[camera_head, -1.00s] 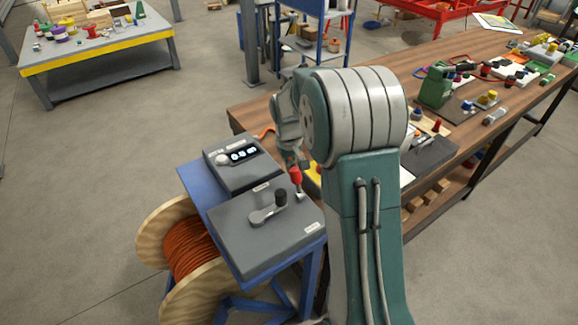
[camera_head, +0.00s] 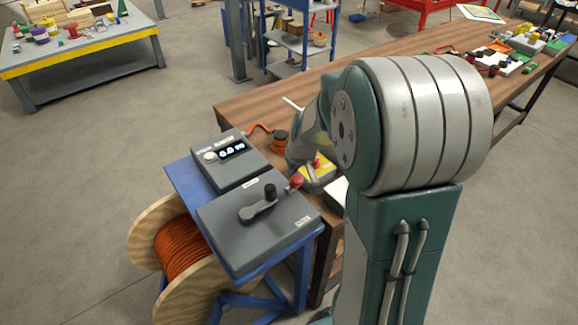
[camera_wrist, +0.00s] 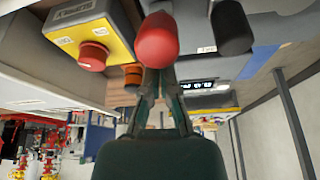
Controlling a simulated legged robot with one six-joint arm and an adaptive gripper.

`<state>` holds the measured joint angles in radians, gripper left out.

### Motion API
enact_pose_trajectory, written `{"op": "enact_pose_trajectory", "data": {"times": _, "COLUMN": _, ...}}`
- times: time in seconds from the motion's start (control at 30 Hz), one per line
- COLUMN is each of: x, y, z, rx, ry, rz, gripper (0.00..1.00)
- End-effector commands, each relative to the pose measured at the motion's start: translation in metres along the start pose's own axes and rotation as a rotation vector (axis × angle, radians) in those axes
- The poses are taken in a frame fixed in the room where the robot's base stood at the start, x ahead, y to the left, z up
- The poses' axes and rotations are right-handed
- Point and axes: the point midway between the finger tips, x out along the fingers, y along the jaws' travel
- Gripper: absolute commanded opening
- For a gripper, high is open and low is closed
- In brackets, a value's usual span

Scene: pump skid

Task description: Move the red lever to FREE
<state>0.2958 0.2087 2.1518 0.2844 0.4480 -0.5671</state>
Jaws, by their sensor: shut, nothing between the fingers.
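The red lever's rounded red grip (camera_head: 296,181) shows at the right edge of the grey box (camera_head: 225,225), beside my wrist. Its shaft is mostly hidden. In the wrist view, which is upside down, the red grip (camera_wrist: 157,40) stands large just past the fingertips. My gripper (camera_wrist: 158,75) is shut and empty, its tips close to the grip; I cannot tell whether they touch it. In the head view, the fingers are hidden by the wrist. I cannot read a FREE mark.
A grey crank with a black knob (camera_head: 270,191) sits on the same box, left of the lever. A display box (camera_head: 231,160) stands behind it. A yellow box with a red button (camera_wrist: 92,55) is close on the bench (camera_head: 265,98). A cable reel (camera_head: 150,235) stands at left.

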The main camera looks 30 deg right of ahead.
Motion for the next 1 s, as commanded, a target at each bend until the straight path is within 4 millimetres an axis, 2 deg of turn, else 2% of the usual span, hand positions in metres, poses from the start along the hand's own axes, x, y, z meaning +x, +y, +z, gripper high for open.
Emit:
{"op": "enact_pose_trajectory", "data": {"times": 0.23, "x": -0.001, "y": 0.0, "z": -0.001, "rx": 0.0, "ry": 0.0, "rz": 0.0, "gripper": 0.0}}
{"op": "enact_pose_trajectory", "data": {"times": 0.6, "x": -0.014, "y": 0.0, "z": -0.006, "rx": -0.001, "ry": 0.0, "rz": 0.0, "gripper": 0.0}}
{"op": "enact_pose_trajectory", "data": {"times": 1.0, "x": -0.017, "y": 0.0, "z": -0.011, "rx": -0.001, "ry": 0.0, "rz": 0.0, "gripper": 0.0}}
